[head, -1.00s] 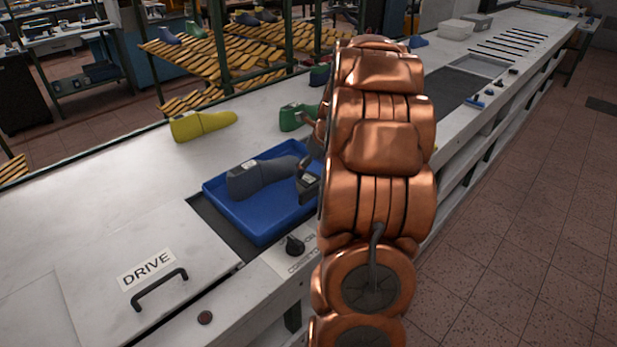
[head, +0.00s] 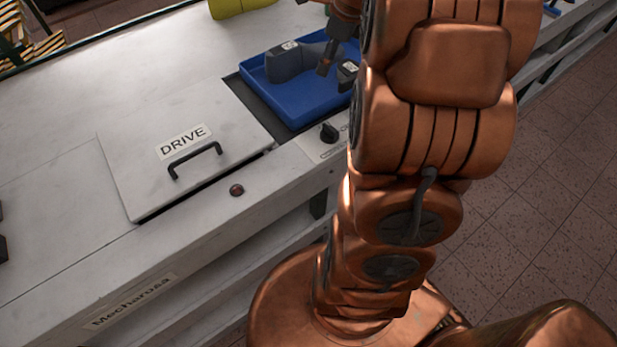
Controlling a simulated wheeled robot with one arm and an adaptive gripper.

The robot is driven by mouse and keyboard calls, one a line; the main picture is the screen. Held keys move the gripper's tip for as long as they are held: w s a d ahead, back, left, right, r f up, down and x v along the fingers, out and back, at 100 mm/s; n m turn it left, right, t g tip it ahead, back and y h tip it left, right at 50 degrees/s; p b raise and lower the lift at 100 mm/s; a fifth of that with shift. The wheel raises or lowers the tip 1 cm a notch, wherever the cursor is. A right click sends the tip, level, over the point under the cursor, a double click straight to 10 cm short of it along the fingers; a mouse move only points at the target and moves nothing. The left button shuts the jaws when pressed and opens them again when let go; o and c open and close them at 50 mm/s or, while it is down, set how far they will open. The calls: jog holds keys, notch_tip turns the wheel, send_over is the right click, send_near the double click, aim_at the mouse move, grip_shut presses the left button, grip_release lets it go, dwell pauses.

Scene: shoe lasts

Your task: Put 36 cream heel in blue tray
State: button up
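The blue tray (head: 290,108) sits on the workbench at the upper middle of the head view. A grey shoe last (head: 283,66) with a white label lies in its left part. A dark piece with a white label (head: 347,73) shows at the tray's right side, partly hidden by my arm. My gripper (head: 327,60) is low over the tray, between these two. Only a dark finger part shows, so its opening and any grip are unclear. I see no cream heel in this view.
A hatch labelled DRIVE (head: 180,150) with a black handle lies left of the tray. A black knob (head: 329,131) and a red button (head: 237,190) sit near the bench's front edge. A yellow last (head: 240,6) stands behind. The bench at left is mostly clear.

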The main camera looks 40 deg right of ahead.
jog(key=s+a+f+n+g, duration=0.1)
jog(key=s+a+n, duration=0.4)
jog(key=a+n, duration=0.4)
jog(key=s+a+n+g, duration=0.2)
jog(key=s+a+n, duration=0.35)
jog(key=a, duration=0.45)
jog(key=s+a+f+n+g, duration=0.1)
jog(key=s+a+n, duration=0.2)
jog(key=s+n, duration=0.4)
jog(key=s+a+f+n+g, duration=0.1)
jog(key=s+a+f+n, duration=0.1)
jog(key=s+n, duration=0.5)
jog(key=shift+a+h, duration=0.4)
jog(key=shift+a, duration=0.15)
jog(key=shift+s+n, duration=0.1)
jog(key=shift+n, duration=0.15)
jog(key=shift+c, duration=0.2)
